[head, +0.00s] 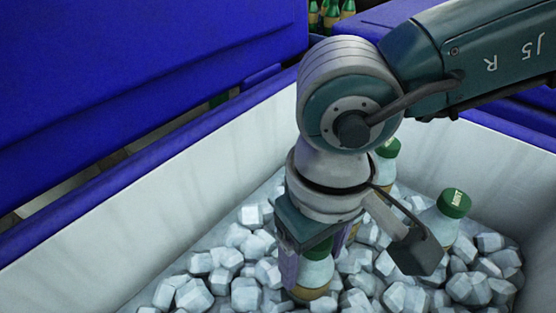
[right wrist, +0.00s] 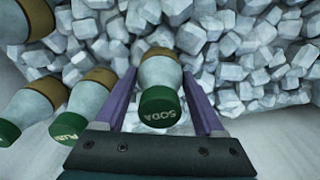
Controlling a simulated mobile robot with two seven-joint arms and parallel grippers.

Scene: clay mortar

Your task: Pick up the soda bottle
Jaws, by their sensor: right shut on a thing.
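The soda bottle (right wrist: 160,72) has a green cap marked SODA, a pale neck and a brown-gold label. It is between the two purple fingers of my right gripper (right wrist: 161,92) in the right wrist view. In the head view, my right gripper (head: 318,256) points down into the ice, shut on the soda bottle (head: 315,274). My left gripper is not in view.
A white-walled cooler (head: 215,155) with blue edges holds many ice cubes (head: 195,296). A bottle marked MINT (head: 440,222) stands to the right, another green-capped bottle (head: 388,150) behind my gripper. Neighbouring bottles (right wrist: 90,103) lie close on the left in the wrist view.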

